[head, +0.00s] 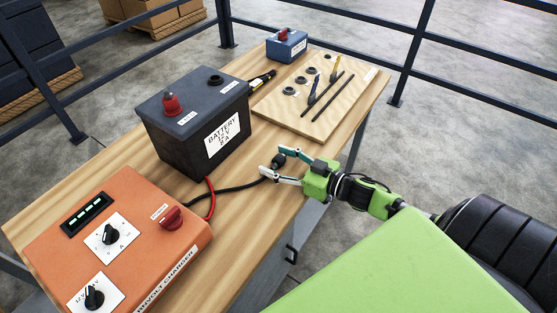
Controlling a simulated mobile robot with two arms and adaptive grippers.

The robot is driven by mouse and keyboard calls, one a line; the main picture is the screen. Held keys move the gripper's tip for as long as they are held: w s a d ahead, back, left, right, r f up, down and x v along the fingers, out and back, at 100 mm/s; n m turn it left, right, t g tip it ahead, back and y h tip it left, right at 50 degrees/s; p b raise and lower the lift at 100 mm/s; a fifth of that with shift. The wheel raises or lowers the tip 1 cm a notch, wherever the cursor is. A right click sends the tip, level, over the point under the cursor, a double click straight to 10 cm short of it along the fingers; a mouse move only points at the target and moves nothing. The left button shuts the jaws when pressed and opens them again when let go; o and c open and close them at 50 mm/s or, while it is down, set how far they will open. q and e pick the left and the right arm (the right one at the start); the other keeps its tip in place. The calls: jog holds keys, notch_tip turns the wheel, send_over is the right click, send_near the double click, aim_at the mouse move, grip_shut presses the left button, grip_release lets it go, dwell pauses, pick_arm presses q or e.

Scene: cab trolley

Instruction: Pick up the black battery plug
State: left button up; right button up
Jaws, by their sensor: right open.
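The black battery plug (279,159) appears as a small dark piece at the table's near right edge, at the end of a black cable (235,187). My right gripper (275,161) is open, with its two fingers pointing left and the plug between or just beyond their tips. I cannot tell whether the fingers touch it. The dark battery (180,141) stands behind and to the left, with a red plug (172,104) on one terminal and a bare black terminal (216,80) on the other. My left gripper is not in view.
An orange charger (150,225) with knobs and a red plug (171,218) fills the front left. A red cable (211,198) lies beside the black one. A board with tools (270,113) and a blue box (286,55) stand at the back. Railings surround the table.

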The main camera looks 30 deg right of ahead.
jog(key=c, duration=1.4)
jog(key=shift+o, duration=0.2)
jog(key=shift+r, duration=0.15)
jog(key=shift+r, duration=0.55)
jog(key=s+a+r, duration=0.7)
jog(key=s+r, duration=0.4)
jog(key=shift+s+a+r, duration=0.2)
jog(key=shift+s+r, duration=0.15)
jog(key=shift+s, duration=0.05)
